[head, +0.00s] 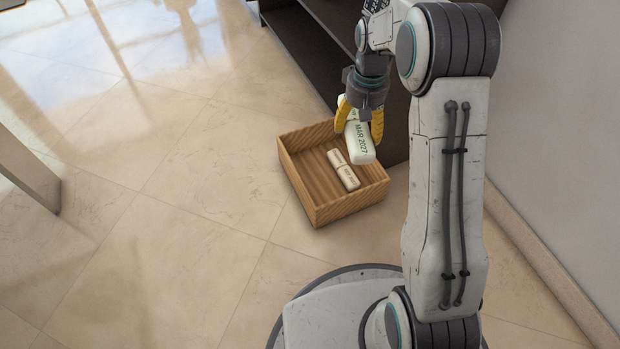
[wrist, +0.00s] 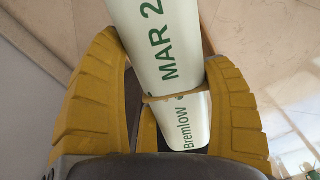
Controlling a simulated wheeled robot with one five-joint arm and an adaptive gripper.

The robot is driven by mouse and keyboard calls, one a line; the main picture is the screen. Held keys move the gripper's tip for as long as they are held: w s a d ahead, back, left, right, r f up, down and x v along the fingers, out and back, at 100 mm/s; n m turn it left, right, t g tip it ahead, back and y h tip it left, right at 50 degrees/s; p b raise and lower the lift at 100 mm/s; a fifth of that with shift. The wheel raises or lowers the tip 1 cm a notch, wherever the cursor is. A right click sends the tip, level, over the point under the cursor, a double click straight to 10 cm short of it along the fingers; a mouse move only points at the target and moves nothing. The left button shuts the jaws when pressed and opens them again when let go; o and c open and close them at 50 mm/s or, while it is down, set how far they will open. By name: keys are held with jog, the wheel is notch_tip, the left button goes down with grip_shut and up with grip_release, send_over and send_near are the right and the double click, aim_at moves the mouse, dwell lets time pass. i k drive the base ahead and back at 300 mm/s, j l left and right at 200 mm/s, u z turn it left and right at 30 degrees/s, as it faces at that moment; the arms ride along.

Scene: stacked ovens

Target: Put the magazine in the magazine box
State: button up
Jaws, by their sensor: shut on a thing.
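My gripper (head: 360,120) is shut on a rolled white magazine (head: 359,143) with dark green print reading "MAR 2027". The roll is held tilted above the back right part of the wooden magazine box (head: 350,208), and its lower end overlaps the box's rim in the head view. In the wrist view, the yellow fingers of my gripper (wrist: 168,75) stand on either side of the magazine (wrist: 150,25), where "MAR 2" and "Bremlow" show. The box is open at the top and stands on the floor. My fingers hide part of the roll.
Another rolled magazine (head: 343,170) lies inside the box. A dark shelf unit (head: 300,45) stands behind the box, and a white wall (head: 565,130) is at the right. A pale furniture leg (head: 28,170) is at the left. The tiled floor (head: 170,170) between is clear.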

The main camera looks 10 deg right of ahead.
aim_at(316, 182)
jog(key=i+j+u, duration=0.2)
jog(key=j, duration=0.25)
jog(key=i+j+u, duration=0.4)
jog(key=i+j, duration=0.15)
jog(key=j, duration=0.2)
jog(key=i+u, duration=0.5)
jog(key=i, duration=0.5)
